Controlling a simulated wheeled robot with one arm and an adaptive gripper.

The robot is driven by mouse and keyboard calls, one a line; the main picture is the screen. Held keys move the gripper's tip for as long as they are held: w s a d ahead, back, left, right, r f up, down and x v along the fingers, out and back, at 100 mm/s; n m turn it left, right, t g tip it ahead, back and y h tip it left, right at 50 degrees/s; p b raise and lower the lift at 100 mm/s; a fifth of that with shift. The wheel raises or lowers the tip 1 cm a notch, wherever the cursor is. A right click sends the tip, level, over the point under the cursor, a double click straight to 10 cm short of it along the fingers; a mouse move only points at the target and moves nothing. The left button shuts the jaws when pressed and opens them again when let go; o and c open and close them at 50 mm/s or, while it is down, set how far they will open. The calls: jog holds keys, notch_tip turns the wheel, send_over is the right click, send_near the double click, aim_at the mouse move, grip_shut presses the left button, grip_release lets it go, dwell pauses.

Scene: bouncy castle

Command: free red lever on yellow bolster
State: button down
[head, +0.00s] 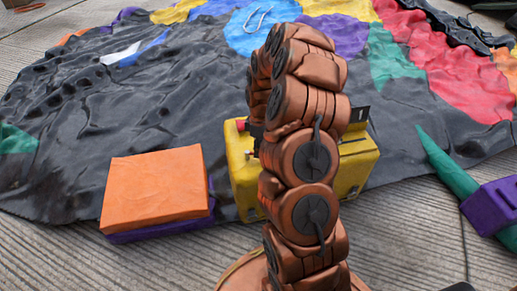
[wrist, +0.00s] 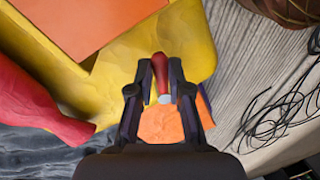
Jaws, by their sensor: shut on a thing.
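An orange patch (wrist: 160,125) shows between the finger bases.
An orange block (head: 153,188) on a purple one lies left of the bolster. A green spike (head: 447,164) and a purple block (head: 491,203) lie to the right. Crumpled dark fabric (head: 70,120) spreads behind. Loose black cord (wrist: 280,110) lies right in the wrist view.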

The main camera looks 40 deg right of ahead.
jog(key=shift+s+r, duration=0.1)
jog(key=m+p, duration=0.3)
jog(key=shift+s+a+r, duration=0.15)
jog(key=shift+s+a, duration=0.15)
jog(key=shift+a, duration=0.05)
jog(key=m+p, duration=0.1)
jog(key=a+m+p, duration=0.1)
jog(key=m, duration=0.1)
jog(key=m+t+p, duration=0.1)
jog(key=shift+s+a+m, duration=0.25)
jog(key=shift+s+m, duration=0.05)
jog(key=shift+s, duration=0.1)
jog(key=m+p, duration=0.1)
jog(key=a+m+p, duration=0.1)
jog(key=m, duration=0.1)
jog(key=m+p, duration=0.1)
jog(key=p, duration=0.1)
jog(key=shift+a+m+t, duration=0.3)
jog(key=shift+a+t, duration=0.05)
jog(key=shift+t, duration=0.05)
jog(key=shift+w+a+f+m+p, duration=0.2)
jog(key=shift+m+p, duration=0.2)
jog(key=shift+m, duration=0.3)
jog(key=c, duration=1.1)
grip_release()
